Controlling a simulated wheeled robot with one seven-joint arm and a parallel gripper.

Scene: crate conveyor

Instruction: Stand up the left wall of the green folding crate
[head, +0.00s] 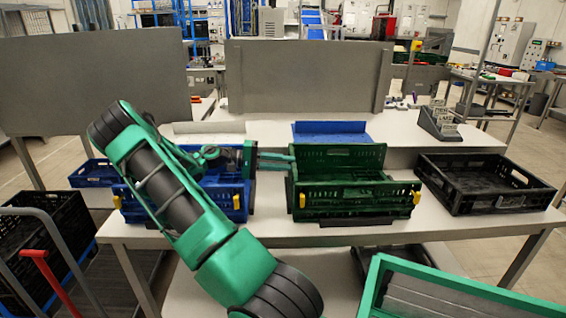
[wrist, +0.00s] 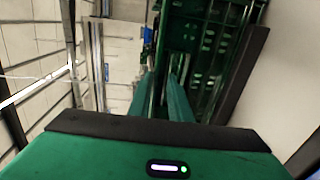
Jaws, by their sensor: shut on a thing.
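The green folding crate (head: 342,200) stands on the table right of the middle in the head view. Its front and back walls are upright. It also shows at the top of the wrist view (wrist: 190,28). My gripper (head: 291,161) reaches in from the left at the crate's left side. Its two green fingers (wrist: 165,80) are shut on the crate's left wall, with a thin dark green edge between them in the wrist view. The left wall (head: 290,184) looks raised near upright; its exact tilt is hard to tell. My fingers hide part of it.
A blue crate (head: 236,203) stands left of the green one, partly behind my arm. A black crate (head: 483,184) lies to the right. A blue flat panel (head: 331,131) and a grey screen (head: 305,75) are behind.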

